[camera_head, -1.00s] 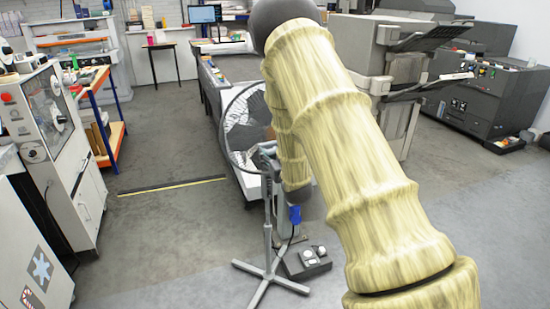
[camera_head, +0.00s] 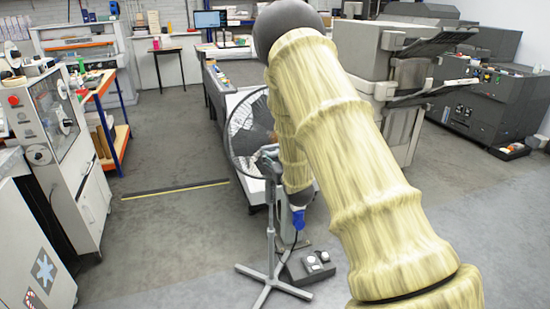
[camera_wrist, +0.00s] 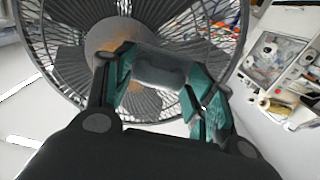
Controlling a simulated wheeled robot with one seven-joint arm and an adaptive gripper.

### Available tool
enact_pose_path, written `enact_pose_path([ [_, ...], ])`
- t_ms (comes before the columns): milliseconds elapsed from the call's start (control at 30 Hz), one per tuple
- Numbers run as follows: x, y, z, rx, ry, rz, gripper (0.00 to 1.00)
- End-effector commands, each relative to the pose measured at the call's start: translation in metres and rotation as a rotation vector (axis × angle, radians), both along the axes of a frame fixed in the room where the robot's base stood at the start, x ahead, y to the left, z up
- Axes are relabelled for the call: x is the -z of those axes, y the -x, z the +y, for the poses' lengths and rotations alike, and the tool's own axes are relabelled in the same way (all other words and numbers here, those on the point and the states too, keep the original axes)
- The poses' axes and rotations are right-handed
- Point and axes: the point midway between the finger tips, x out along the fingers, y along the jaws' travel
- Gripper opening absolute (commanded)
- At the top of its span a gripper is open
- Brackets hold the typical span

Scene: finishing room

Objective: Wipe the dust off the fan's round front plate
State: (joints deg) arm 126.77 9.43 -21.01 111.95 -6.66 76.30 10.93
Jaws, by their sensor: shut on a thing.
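The fan (camera_head: 240,128) stands upright on a grey cross-footed stand (camera_head: 271,240), partly behind my arm in the head view. In the wrist view the fan's wire cage (camera_wrist: 38,42) fills the upper part. Its round front plate (camera_wrist: 108,32) has a brownish, dusty-looking face, partly covered by my gripper. My gripper (camera_wrist: 160,82) is shut on a grey, rounded pad (camera_wrist: 158,68) between its teal fingers. The pad appears just in front of the plate's lower right side; I cannot tell whether they touch. My arm hides the gripper's jaws in the head view.
A dark box with round white buttons (camera_head: 311,266) lies beside the stand's foot. A long table (camera_head: 222,95) stands behind the fan. A white machine (camera_head: 62,150) is at left, large grey machines (camera_head: 370,60) at right.

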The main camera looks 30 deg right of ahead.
Motion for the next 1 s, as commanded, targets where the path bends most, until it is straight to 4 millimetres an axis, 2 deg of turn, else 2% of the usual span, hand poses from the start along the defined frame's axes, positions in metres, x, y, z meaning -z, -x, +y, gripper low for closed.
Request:
enact_pose_path([
  [1000, 0.000, -0.015, -0.003, 0.000, 0.000, -0.001, 0.36],
])
